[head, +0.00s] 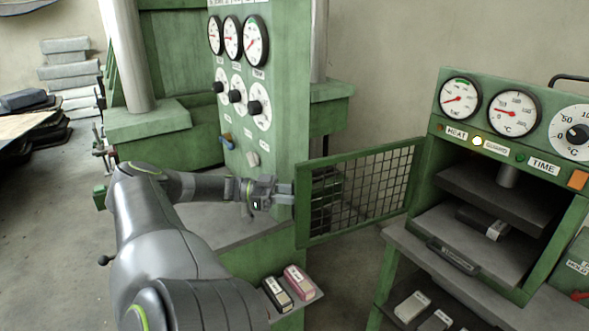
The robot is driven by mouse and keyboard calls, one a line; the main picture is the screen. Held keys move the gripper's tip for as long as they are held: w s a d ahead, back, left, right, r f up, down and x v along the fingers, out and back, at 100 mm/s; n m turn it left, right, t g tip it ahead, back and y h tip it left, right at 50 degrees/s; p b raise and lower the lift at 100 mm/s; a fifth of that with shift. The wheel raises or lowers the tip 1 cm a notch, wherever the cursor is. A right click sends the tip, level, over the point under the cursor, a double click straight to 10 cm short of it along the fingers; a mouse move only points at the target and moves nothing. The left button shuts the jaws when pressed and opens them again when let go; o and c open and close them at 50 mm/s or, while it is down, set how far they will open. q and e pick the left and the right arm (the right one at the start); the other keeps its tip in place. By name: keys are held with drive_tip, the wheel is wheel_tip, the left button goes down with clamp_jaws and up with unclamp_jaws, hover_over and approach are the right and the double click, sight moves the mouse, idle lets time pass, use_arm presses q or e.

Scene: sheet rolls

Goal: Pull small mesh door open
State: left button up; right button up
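The small mesh door (360,238) is a green frame with dark wire mesh. It spans the gap between the tall green machine and the green press on the right. My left gripper (286,194) is at the left edge of the door frame, with its fingertips pointing right at the frame. Its two grey fingers look close together. I cannot tell whether they touch or hold the frame, or how far apart they are. My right gripper is not in view.
The tall green machine (290,90) with gauges and knobs stands just behind my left gripper. A shelf with two small boxes (298,282) is below it. The press (436,165), with gauges and an open chamber, stands right. Open floor (60,240) lies left.

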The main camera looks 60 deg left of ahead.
use_arm(q)
drive_tip(key=b+v, duration=0.5)
drive_tip(key=v, duration=1.2)
drive_tip(key=shift+s+a, duration=0.2)
